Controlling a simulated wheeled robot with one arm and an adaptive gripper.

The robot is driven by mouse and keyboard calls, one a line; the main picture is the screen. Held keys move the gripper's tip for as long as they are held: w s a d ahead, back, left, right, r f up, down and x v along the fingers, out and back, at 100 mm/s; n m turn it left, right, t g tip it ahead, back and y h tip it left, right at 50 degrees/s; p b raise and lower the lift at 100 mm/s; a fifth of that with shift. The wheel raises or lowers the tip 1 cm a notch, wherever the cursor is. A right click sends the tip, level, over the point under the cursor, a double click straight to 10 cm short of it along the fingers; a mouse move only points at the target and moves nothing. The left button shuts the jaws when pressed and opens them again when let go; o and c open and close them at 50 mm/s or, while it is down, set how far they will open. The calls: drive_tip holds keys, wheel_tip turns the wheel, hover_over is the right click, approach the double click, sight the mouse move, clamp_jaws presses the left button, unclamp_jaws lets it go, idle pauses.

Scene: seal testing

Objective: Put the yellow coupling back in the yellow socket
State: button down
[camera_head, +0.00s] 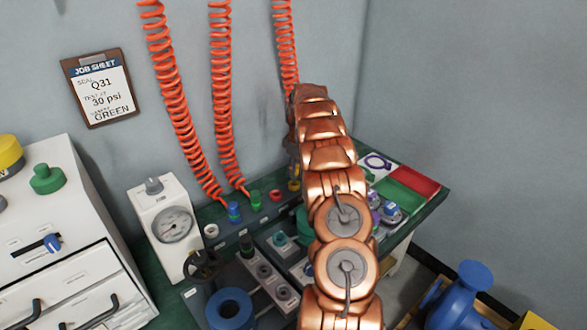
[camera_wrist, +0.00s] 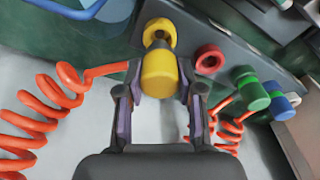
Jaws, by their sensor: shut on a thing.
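In the wrist view my gripper (camera_wrist: 158,95) is shut on the yellow coupling (camera_wrist: 158,77), one finger on each side. In the head view the yellow socket (camera_head: 294,185) shows just left of my copper arm, which hides most of my gripper and the coupling.
An empty red socket (camera_wrist: 209,60) sits beside the yellow one. Green (camera_wrist: 252,92) and blue (camera_wrist: 280,105) couplings with orange hoses sit farther along. An orange coiled hose (camera_wrist: 75,85) passes close to my finger. A gauge box (camera_head: 166,224) stands left on the bench.

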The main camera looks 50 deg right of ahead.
drive_tip(key=shift+f+b, duration=0.65)
drive_tip(key=shift+f, duration=0.8)
idle(0.5)
drive_tip(key=c, duration=0.7)
unclamp_jaws()
drive_tip(key=r, duration=0.4)
drive_tip(key=s+r, duration=0.1)
drive_tip(key=r, duration=0.7)
drive_tip(key=shift+s+d, duration=0.2)
drive_tip(key=shift+d, duration=0.05)
